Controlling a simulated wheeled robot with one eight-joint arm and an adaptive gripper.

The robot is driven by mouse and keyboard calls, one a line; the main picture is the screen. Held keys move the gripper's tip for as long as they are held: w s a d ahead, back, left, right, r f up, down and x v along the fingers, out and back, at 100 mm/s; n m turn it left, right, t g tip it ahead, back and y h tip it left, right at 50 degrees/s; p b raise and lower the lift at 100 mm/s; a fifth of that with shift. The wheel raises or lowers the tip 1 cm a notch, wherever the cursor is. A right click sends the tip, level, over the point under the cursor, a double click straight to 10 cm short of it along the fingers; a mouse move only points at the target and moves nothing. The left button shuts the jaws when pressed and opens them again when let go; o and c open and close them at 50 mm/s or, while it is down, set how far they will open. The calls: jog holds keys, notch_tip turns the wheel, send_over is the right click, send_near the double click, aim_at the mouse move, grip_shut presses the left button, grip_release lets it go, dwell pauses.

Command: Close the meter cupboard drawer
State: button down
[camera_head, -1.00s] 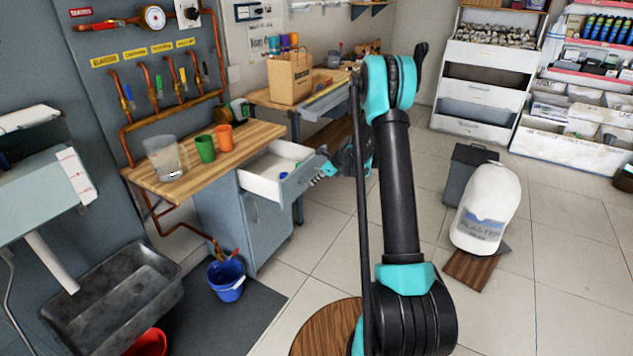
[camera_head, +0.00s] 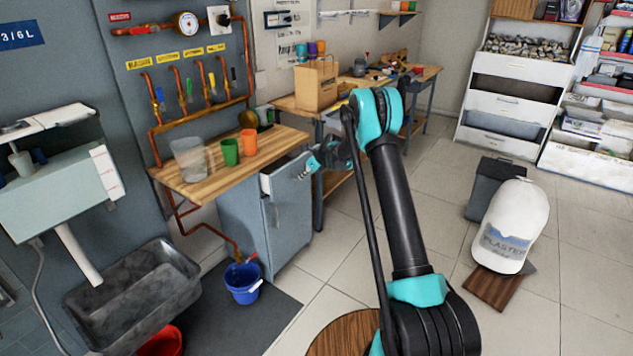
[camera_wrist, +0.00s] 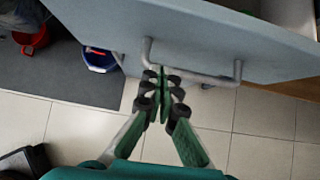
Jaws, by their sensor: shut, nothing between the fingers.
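The meter cupboard (camera_head: 291,222) is grey-blue and stands under the wooden worktop. Its drawer (camera_head: 291,174) sticks out only a little, with a short piece of its white side showing at the left. My gripper (camera_head: 309,166) is at the drawer front, partly hidden by my arm. In the wrist view the drawer front (camera_wrist: 215,30) fills the top, with its bar handle (camera_wrist: 195,74) on it. My gripper's fingers (camera_wrist: 160,75) are shut and empty, with their tips at the handle's left part. Whether they touch the handle or the front I cannot tell.
On the worktop (camera_head: 207,188) stand a clear container (camera_head: 188,160), a green cup (camera_head: 230,152) and an orange cup (camera_head: 249,142). A blue bucket (camera_head: 243,282) is on the floor by the cupboard. Open tiled floor (camera_head: 330,280) lies in front of the cupboard.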

aim_at(293, 171)
jog(key=shift+w+a, duration=0.6)
jog(key=shift+a, duration=0.25)
jog(key=shift+w+a, duration=0.6)
jog(key=shift+a, duration=0.2)
jog(key=shift+w+a, duration=0.6)
jog(key=shift+a, duration=0.25)
jog(key=shift+d, duration=0.1)
